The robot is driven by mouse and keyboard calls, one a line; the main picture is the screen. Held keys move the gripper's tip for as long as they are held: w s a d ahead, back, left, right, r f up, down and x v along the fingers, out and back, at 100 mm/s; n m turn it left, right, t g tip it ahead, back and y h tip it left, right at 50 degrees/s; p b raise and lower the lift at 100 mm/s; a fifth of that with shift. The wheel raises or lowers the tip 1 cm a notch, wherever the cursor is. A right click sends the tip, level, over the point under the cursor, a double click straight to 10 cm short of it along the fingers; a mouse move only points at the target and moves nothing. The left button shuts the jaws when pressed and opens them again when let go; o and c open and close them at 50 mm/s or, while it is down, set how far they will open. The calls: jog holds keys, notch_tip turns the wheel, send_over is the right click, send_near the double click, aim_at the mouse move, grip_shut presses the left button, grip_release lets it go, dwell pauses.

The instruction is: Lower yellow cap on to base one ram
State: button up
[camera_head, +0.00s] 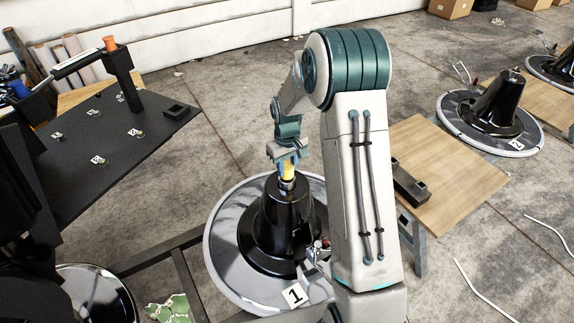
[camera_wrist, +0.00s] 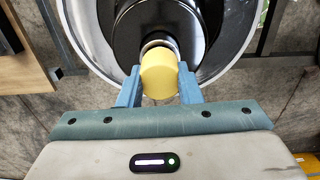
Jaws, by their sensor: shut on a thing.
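The yellow cap (camera_wrist: 159,74) is held between the two blue fingers of my gripper (camera_wrist: 160,90) in the wrist view. In the head view the cap (camera_head: 289,171) shows just below my gripper (camera_head: 287,160), at the top of the silver ram. Base one (camera_head: 240,268) is a round silver disc with a black cone (camera_head: 268,243) and a tag marked 1 (camera_head: 295,294). The metal ram end (camera_head: 287,184) sticks up from the cone, right under the cap. I cannot tell whether the cap touches the ram.
A black table (camera_head: 110,178) with several small tagged parts is at the left. My arm hides part of base one's right side.

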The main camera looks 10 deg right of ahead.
aim_at(287, 166)
jog(key=shift+f+b, duration=0.4)
jog(key=shift+f, duration=0.2)
jog(key=o, duration=1)
jog(key=shift+o, duration=0.2)
notch_tip(287, 166, up, 9)
jog(key=p, duration=0.5)
jog(key=shift+f+p, duration=0.15)
jog(key=shift+p, duration=0.2)
jog(key=shift+r, duration=0.2)
